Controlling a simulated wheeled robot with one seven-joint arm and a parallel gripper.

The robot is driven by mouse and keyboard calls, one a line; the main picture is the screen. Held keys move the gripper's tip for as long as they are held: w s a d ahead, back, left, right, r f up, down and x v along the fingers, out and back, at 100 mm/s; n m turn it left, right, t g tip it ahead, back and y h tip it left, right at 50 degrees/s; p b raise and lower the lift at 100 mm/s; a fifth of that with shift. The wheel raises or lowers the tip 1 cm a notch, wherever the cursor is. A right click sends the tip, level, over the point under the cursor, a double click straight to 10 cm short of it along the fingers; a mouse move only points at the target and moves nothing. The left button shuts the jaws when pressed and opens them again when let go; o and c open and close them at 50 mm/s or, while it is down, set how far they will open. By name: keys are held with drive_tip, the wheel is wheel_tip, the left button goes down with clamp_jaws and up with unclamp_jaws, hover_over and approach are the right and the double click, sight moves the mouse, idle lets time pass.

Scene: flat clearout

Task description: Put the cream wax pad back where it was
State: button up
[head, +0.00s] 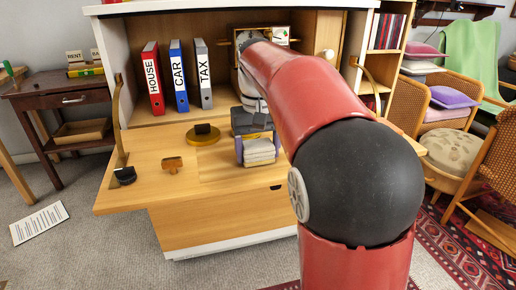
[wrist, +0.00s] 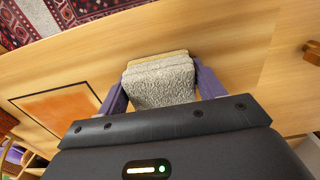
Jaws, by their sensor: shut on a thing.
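A pale cream-grey pad (head: 259,150) with a rough face and layered edges is between the purple fingers of my gripper (head: 258,148), over the fold-down wooden desk flap. In the wrist view my gripper (wrist: 162,88) has one finger on each side of the pad (wrist: 164,84), shut on it. A yellowish cream layer shows along the pad's far edge. I cannot tell whether the pad touches the flap.
On the flap (head: 140,198) are a round brass dish (head: 203,140) with a dark block and a brown stamp-like piece (head: 173,164). Red (head: 153,80), blue (head: 179,78) and grey (head: 201,76) binders stand behind. The flap's front left is clear.

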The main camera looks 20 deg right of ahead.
drive_tip(key=shift+f, duration=0.15)
drive_tip(key=o, duration=0.9)
